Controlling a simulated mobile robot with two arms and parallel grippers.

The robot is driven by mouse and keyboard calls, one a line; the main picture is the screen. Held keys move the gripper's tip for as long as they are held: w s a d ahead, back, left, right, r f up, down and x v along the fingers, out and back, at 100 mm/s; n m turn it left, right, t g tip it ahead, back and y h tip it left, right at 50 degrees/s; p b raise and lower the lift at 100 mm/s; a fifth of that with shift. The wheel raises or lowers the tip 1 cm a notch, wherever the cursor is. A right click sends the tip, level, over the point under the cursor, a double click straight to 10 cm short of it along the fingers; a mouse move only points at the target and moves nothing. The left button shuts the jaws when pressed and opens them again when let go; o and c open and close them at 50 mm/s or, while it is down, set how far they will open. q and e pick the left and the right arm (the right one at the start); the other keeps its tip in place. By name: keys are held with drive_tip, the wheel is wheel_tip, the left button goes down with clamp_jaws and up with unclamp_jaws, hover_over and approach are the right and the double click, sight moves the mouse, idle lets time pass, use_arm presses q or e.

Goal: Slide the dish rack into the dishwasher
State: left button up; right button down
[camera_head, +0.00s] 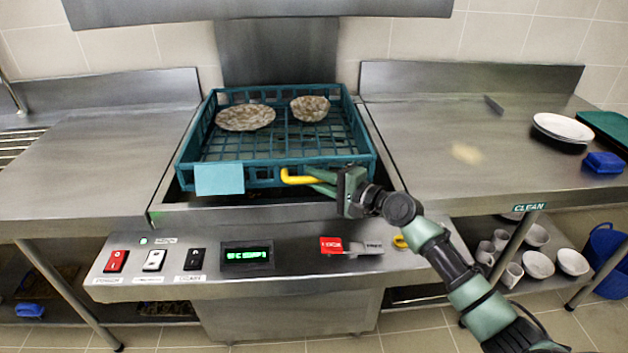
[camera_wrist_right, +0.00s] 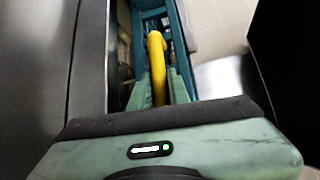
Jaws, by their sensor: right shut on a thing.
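The teal dish rack (camera_head: 355,160) sits in the bay of the steel dishwasher (camera_head: 290,300), between the two counters. It holds two brownish, patterned dishes, a larger plate (camera_head: 245,117) and a smaller bowl-like dish (camera_head: 310,108). My right gripper (camera_head: 312,180) is at the rack's front side, shut on the yellow handle (camera_head: 298,178). In the right wrist view the yellow handle (camera_wrist_right: 157,65) runs between the fingers, with the rack's teal wall beyond. A light blue card (camera_head: 219,179) hangs on the rack's front left. My left gripper is out of view.
A control panel with a green display (camera_head: 247,254) and switches fronts the dishwasher. The right counter (camera_head: 440,140) holds white plates (camera_head: 562,127) and a blue item (camera_head: 604,162) at its far right. The left counter (camera_head: 90,160) is clear. Mugs and bowls stand on the lower right shelf.

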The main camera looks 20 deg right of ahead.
drive_tip(key=shift+s+d+f, duration=0.15)
drive_tip(key=shift+f, duration=0.05)
drive_tip(key=c, duration=1.7)
unclamp_jaws()
drive_tip(key=shift+o, duration=0.4)
drive_tip(key=shift+r, duration=0.1)
drive_tip(key=v, duration=0.7)
drive_tip(key=shift+s+d+b, duration=0.15)
drive_tip(key=shift+s+b, duration=0.2)
